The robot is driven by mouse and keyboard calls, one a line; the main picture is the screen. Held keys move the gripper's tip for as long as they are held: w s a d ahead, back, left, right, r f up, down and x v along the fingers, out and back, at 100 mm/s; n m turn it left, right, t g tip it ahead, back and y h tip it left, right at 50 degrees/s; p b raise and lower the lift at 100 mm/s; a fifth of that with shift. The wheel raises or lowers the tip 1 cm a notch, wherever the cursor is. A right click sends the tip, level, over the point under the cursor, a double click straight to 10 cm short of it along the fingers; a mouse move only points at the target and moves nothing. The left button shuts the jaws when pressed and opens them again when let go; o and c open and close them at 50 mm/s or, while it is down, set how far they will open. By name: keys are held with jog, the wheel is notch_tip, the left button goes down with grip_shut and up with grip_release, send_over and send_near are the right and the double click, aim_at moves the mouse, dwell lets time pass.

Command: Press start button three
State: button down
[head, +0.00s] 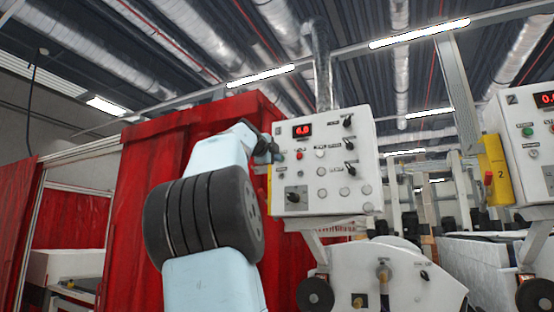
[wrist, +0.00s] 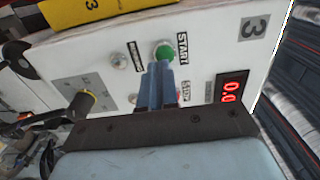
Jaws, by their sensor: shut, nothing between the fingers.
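The control panel (head: 322,130) stands right of my arm in the head view. In the wrist view the panel (wrist: 205,50) is marked 3 and seen turned. Its green start button (wrist: 164,53), labelled START, sits straight beyond my gripper's fingertips. My gripper (wrist: 158,68) is shut and empty. Its tips overlap the button's near edge in the picture; I cannot tell whether they touch it. In the head view my gripper (head: 270,151) is at the panel's upper left, and the green button is hidden there. A red stop button (head: 299,156) is beside it.
The panel has a red display (head: 302,130), black knobs (head: 349,144) and a black switch (head: 293,198). A yellow plate (wrist: 85,10) is on its side. Another panel (head: 535,140) with a yellow plate (head: 495,170) stands right. A red curtain (head: 150,165) hangs behind my arm.

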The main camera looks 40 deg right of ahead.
jog(key=shift+w+d, duration=0.3)
jog(key=shift+d, duration=0.35)
jog(key=shift+d, duration=0.1)
jog(key=shift+w, duration=0.1)
